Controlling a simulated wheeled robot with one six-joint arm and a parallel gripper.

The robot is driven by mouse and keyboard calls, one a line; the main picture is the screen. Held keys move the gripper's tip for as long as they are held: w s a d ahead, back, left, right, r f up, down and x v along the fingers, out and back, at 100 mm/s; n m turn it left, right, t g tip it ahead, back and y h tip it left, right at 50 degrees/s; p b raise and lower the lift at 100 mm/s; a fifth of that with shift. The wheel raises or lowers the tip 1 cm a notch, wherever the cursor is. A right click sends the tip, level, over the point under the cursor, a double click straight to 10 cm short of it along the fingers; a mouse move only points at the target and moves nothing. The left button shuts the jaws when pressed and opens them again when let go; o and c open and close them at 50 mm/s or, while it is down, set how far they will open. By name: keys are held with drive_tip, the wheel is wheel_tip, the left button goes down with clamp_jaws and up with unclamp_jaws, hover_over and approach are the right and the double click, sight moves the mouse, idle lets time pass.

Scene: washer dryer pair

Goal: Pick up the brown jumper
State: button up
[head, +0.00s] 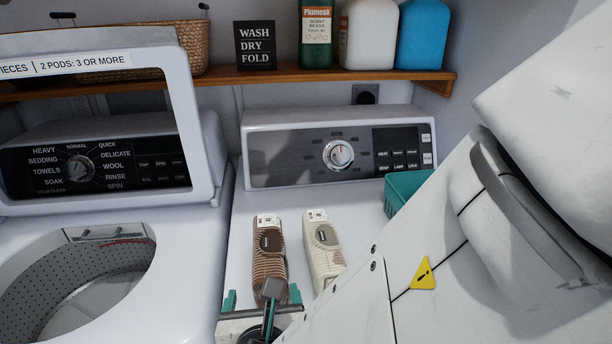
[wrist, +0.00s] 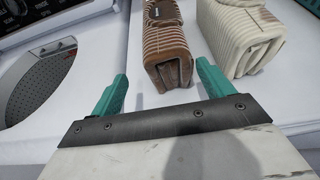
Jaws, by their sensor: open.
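The brown jumper (head: 269,255) lies folded in a ribbed bundle on top of the dryer, with a tag and a dark label on it. In the wrist view the brown jumper (wrist: 166,50) has its near end just ahead of the jaws. My gripper (wrist: 160,88) is open, its two green fingers apart, one on either side of the line of the jumper's near end. In the head view my gripper (head: 262,300) is at the dryer's front edge, partly hidden by a grey link in front of it.
A cream folded jumper (head: 325,248) lies close on the right, near the right finger. A teal basket (head: 405,188) stands behind it. The open washer (head: 180,265) is on the left. The dryer's control panel (head: 340,150) and a wooden shelf (head: 300,76) are behind.

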sight(269, 258)
drive_tip(key=x, duration=0.4)
drive_tip(key=d+x, duration=0.1)
drive_tip(key=x, duration=0.1)
drive_tip(key=shift+w+a, duration=0.1)
drive_tip(key=shift+w, duration=0.4)
drive_tip(key=c, duration=1.4)
